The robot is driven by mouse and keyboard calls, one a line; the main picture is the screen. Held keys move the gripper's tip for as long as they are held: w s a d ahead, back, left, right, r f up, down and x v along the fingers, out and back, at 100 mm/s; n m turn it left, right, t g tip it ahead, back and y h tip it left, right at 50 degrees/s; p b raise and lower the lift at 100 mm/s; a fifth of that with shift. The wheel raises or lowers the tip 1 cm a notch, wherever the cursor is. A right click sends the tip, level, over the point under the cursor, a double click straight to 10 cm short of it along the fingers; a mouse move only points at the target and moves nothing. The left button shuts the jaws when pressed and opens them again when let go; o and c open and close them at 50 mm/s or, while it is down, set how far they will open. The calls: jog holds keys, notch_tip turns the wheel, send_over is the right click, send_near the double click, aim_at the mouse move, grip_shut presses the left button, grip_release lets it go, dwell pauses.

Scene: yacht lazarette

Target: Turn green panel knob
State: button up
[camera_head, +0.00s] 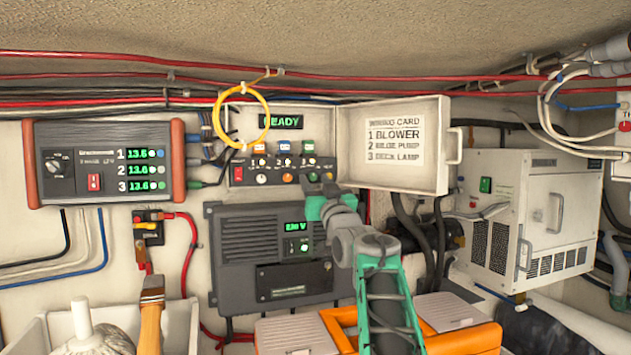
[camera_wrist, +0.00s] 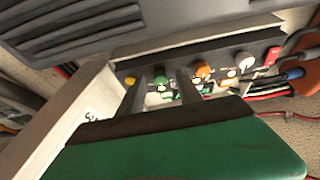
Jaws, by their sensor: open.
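The panel (camera_head: 243,176) is on the back wall, with a row of coloured knobs along its lower part and a lit READY display (camera_head: 281,121) above. The green knob (camera_head: 312,177) is on the right side of that row, just above my gripper (camera_head: 318,188). In the wrist view, the green knob (camera_wrist: 161,80) shows between the two fingertips of my gripper (camera_wrist: 159,83). The fingers are open, one on each side of it. I cannot tell whether either finger touches it. A yellow knob (camera_wrist: 130,80) and an orange knob (camera_wrist: 203,70) flank the green one.
The open door with the wiring card (camera_head: 395,133) stands right of the panel, close to my gripper. A yellow cable loop (camera_head: 219,120) hangs at the panel's left. A grey unit (camera_head: 240,250) is below. An orange toolbox (camera_head: 480,340) and a brush (camera_head: 151,310) are in front.

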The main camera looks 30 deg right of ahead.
jog(key=shift+c, duration=0.4)
grip_shut()
jog(key=shift+f+n+y+b, duration=0.1)
jog(key=shift+n+y+b, duration=0.3)
jog(key=shift+d+n, duration=0.1)
jog(key=shift+n, duration=0.3)
jog(key=n+y+b, duration=0.1)
jog(key=n+y, duration=0.1)
jog(key=n, duration=0.1)
jog(key=shift+d+b, duration=0.15)
jog(key=shift+b, duration=0.25)
jog(key=n+y, duration=0.1)
jog(key=n, duration=0.2)
jog(key=shift+s+d+r+n+y, duration=0.1)
jog(key=shift+r+n+y, duration=0.1)
jog(key=shift+n+y, duration=0.2)
jog(key=shift+r+n+g+y+p, duration=0.15)
jog(key=shift+n+y+p, duration=0.25)
jog(key=shift+n, duration=0.6)
jog(key=shift+f+n+g+y+p, duration=0.15)
jog(key=shift+n+y, duration=0.45)
jog(key=shift+n, duration=0.4)
jog(key=shift+r, duration=0.1)
